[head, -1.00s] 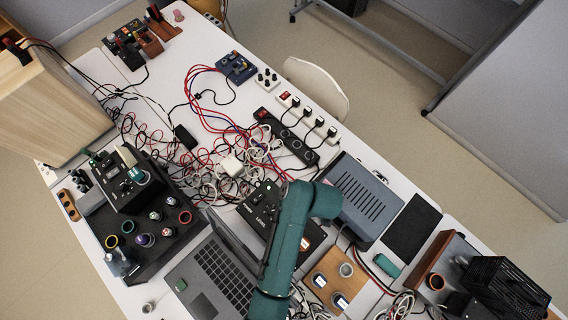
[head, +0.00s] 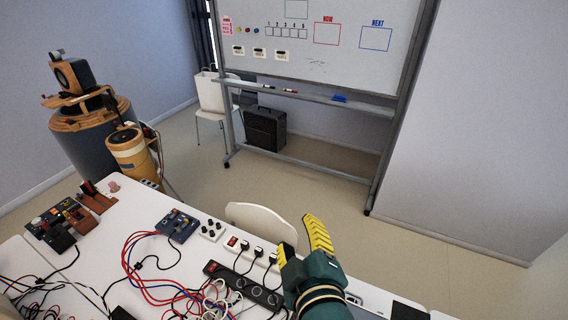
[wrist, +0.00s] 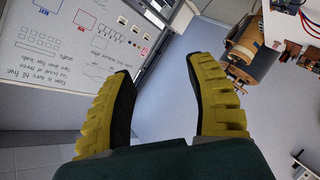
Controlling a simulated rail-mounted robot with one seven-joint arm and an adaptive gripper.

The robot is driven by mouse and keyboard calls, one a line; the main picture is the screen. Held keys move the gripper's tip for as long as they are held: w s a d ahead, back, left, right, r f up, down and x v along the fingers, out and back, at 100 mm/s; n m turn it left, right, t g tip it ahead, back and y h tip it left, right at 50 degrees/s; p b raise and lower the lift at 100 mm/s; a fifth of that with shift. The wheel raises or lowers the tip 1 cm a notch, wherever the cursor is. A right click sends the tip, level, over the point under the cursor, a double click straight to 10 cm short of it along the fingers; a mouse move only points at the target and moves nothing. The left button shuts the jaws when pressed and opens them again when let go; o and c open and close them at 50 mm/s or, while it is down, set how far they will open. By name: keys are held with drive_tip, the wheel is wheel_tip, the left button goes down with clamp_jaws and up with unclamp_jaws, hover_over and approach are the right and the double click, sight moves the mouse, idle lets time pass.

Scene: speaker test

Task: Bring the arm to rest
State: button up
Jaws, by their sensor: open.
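My gripper (head: 300,248) is in the lower middle of the head view, raised over the far edge of the white table. Its yellow ridged fingers point up and away from the table. In the wrist view my gripper (wrist: 165,95) shows both yellow fingers spread wide with nothing between them but the floor and wall behind. My teal arm enters from the bottom of the head view and hides part of the table.
The white table (head: 150,215) holds tangled cables, a black power strip (head: 243,285) and a blue box (head: 177,225). A white chair (head: 262,218) stands behind it. A whiteboard (head: 350,50) and wooden drum-like stands (head: 135,150) are farther back. Floor between them is clear.

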drive_tip(key=s+d+r+m+t+h, duration=0.2)
drive_tip(key=s+r+m+t, duration=0.25)
drive_tip(key=r, duration=0.55)
drive_tip(key=s+d+r+m+t+h, duration=0.1)
drive_tip(key=s+d+r+m+t, duration=0.1)
drive_tip(key=s+r+m+t, duration=0.5)
wheel_tip(320, 180, up, 19)
drive_tip(key=w+g+p, duration=0.2)
drive_tip(key=g+p, duration=0.1)
drive_tip(key=p, duration=1.3)
drive_tip(key=shift+w+p, duration=0.2)
drive_tip(key=shift+p, duration=0.2)
drive_tip(key=shift+g, duration=0.25)
